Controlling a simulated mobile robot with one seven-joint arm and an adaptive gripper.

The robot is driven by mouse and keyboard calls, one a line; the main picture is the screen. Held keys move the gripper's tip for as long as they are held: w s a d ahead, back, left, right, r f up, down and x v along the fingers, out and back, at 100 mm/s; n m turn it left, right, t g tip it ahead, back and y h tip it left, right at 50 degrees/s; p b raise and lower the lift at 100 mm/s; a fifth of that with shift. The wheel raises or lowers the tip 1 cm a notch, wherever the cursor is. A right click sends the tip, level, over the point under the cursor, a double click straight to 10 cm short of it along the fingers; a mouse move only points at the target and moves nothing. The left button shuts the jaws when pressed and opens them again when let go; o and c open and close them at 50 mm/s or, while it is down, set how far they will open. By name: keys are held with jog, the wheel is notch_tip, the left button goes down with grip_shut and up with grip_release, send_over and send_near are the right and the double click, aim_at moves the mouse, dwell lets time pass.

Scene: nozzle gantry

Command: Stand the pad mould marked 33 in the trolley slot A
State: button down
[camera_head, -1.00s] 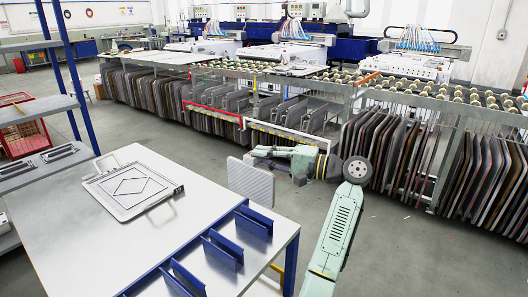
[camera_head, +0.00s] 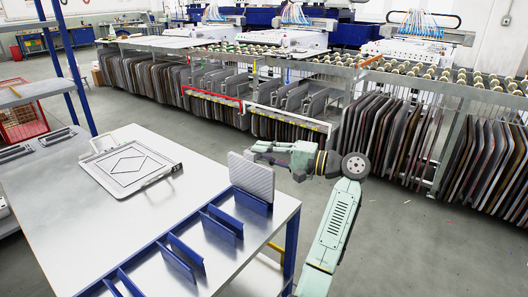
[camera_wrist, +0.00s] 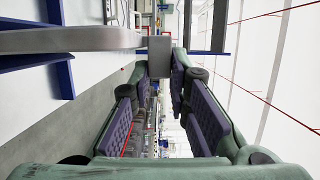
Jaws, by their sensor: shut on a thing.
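The grey ribbed pad mould (camera_head: 252,172) is upright at the far right corner of the steel table, in the head view. My gripper (camera_head: 257,151) is shut on it near its upper right part. In the wrist view, my gripper (camera_wrist: 160,68) has a grey block of it between the fingertips, and the mould (camera_wrist: 70,41) shows edge-on. The blue slot bracket (camera_head: 251,203) at that corner hides the mould's lower edge. I cannot tell whether the mould rests on the bottom. No 33 or A mark is readable.
Several more blue brackets (camera_head: 185,252) line the right edge of the steel table (camera_head: 90,235). Racks of dark slabs (camera_head: 385,150) stand behind. Grey floor (camera_head: 400,235) is open at right.

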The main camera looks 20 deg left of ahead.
jog(key=shift+f+b, duration=0.85)
jog(key=shift+f, duration=1.35)
jog(key=c, duration=1.4)
grip_release()
jog(key=shift+c, duration=0.2)
jog(key=d, duration=1.2)
jog(key=shift+s, duration=0.4)
